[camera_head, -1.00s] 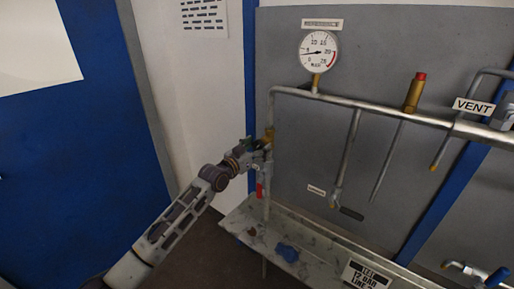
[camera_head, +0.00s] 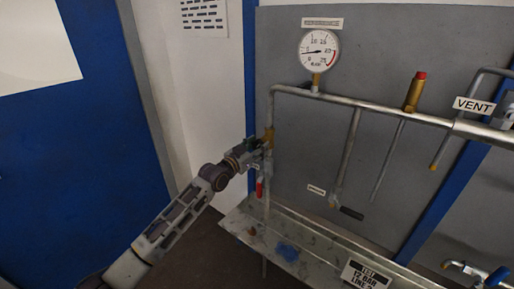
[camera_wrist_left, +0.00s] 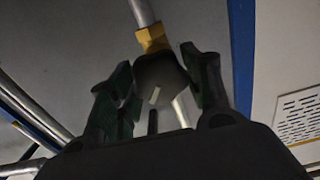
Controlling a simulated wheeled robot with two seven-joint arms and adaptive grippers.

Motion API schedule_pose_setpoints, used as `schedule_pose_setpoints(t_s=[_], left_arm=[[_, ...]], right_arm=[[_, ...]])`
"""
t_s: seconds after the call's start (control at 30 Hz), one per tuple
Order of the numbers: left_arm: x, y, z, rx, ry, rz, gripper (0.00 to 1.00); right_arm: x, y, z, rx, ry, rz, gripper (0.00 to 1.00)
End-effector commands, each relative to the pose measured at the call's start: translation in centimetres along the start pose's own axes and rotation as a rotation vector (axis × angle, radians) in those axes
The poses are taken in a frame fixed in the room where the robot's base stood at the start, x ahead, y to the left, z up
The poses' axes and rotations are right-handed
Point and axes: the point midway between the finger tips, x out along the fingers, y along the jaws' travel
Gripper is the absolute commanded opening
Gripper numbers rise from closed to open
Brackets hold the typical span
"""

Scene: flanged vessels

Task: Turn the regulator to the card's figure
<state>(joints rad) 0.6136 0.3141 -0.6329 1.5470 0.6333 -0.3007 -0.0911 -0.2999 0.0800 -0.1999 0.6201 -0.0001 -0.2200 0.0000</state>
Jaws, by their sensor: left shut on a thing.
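The regulator shows in the left wrist view as a dark round knob (camera_wrist_left: 160,78) with a pale mark, below a brass fitting (camera_wrist_left: 152,40) on a pipe. In the head view its brass body (camera_head: 269,134) sits at the left end of the pipework. My left gripper (camera_head: 262,146) is shut on the knob, with one finger on each side of it in the wrist view. The gauge (camera_head: 319,52) above has its needle pointing left, at the low part of the scale. My right gripper is out of view.
A long pipe (camera_head: 385,114) crosses the grey panel, with a red-capped brass valve (camera_head: 414,93) and a VENT label (camera_head: 474,106). A metal tray (camera_head: 325,262) with a blue cloth (camera_head: 287,252) lies below. A red-handled part (camera_head: 260,187) hangs just under the gripper.

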Motion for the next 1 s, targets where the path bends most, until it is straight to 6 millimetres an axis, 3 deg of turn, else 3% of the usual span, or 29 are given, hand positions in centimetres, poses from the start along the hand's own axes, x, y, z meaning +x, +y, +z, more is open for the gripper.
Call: schedule_pose_setpoints(t_s=[0.37,1.0], left_arm=[[0.0,0.0,0.1,0.243,-0.001,0.0,0.25],[0.0,0.1,0.1,0.846,-0.002,0.001,0.25]], right_arm=[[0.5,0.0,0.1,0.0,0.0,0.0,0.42],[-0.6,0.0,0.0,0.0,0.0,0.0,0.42]])
